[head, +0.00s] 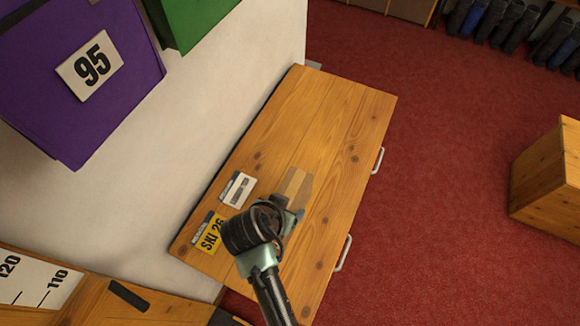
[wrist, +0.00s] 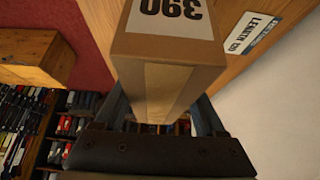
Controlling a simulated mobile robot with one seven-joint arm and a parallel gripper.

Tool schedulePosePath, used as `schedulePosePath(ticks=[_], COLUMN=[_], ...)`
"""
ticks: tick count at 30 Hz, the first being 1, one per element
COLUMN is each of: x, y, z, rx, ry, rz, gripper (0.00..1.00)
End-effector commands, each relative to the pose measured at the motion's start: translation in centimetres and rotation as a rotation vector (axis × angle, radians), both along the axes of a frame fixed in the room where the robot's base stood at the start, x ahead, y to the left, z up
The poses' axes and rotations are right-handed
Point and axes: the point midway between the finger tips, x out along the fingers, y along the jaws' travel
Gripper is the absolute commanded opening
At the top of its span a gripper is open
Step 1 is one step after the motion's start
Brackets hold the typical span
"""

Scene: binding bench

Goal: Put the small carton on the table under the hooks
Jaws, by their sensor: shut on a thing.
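The small carton (head: 296,183) is a brown box with a paler tape strip. It shows large in the wrist view (wrist: 170,48), with a white label reading 390. My gripper (head: 288,212) is shut on it, with one finger on each side in the wrist view (wrist: 162,108). The carton is over the wooden table (head: 335,115); I cannot tell whether it touches the top. My wrist hides part of the carton in the head view. No hooks show in either view.
Purple (head: 75,100) and green (head: 195,18) panels are by the white wall. The table's far end is clear. A wooden cabinet (head: 548,180) stands right.

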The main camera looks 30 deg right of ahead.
Motion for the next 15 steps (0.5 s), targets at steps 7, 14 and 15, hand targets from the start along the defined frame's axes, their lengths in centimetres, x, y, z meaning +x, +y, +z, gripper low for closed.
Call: schedulePosePath(ticks=[7,14,15], x=[0.1,0.1,0.1], y=[0.0,0.0,0.0], z=[-2.6,-5.6,-5.9], rx=[-0.001,0.001,0.000], ry=[0.000,-0.001,-0.002], rz=[0.002,0.001,0.000], gripper=[0.02,0.02,0.02])
